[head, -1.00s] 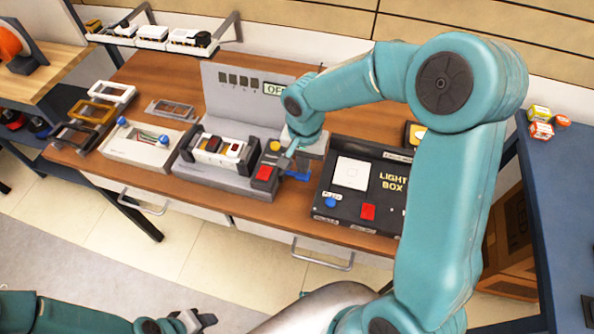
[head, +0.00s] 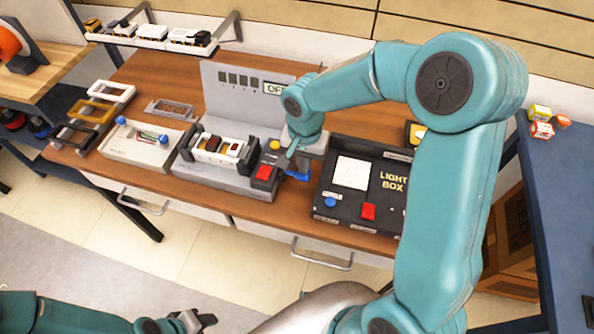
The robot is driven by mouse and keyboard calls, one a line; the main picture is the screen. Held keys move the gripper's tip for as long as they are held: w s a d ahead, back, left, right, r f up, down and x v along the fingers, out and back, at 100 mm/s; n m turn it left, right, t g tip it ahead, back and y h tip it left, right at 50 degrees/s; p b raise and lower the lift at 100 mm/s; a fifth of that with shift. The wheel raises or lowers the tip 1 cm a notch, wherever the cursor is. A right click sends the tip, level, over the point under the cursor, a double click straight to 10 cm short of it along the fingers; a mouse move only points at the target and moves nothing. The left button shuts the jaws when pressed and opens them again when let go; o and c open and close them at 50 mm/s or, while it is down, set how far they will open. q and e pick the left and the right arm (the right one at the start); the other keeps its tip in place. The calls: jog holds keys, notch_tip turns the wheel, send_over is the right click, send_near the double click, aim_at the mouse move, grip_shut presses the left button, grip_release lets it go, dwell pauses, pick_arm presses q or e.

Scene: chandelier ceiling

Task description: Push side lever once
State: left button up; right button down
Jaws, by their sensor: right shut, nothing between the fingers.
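The grey machine (head: 222,180) stands on the wooden bench, with a white-framed part holding dark and red pieces in its front. Its right side carries a yellow button (head: 274,145) and a red button (head: 264,173). A blue piece (head: 299,176), which looks like the side lever, sticks out at the machine's right side. My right gripper (head: 291,153) is shut and empty, just above and behind the blue piece; contact is unclear. The wrist hides part of the machine's right side. My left gripper (head: 200,320) is low at the bottom, far from the machine; its opening is unclear.
A black light box (head: 340,206) with blue and red buttons sits close right of the machine. A white tray (head: 133,154) with blue knobs sits left, beside several coloured frames. The grey panel (head: 234,100) behind reads "OFF". Floor in front is clear.

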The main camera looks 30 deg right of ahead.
jog(key=shift+f+b, duration=1.15)
jog(key=shift+f, duration=0.15)
jog(key=shift+r+p, duration=2.75)
jog(key=shift+r, duration=1.35)
jog(key=shift+s, duration=0.1)
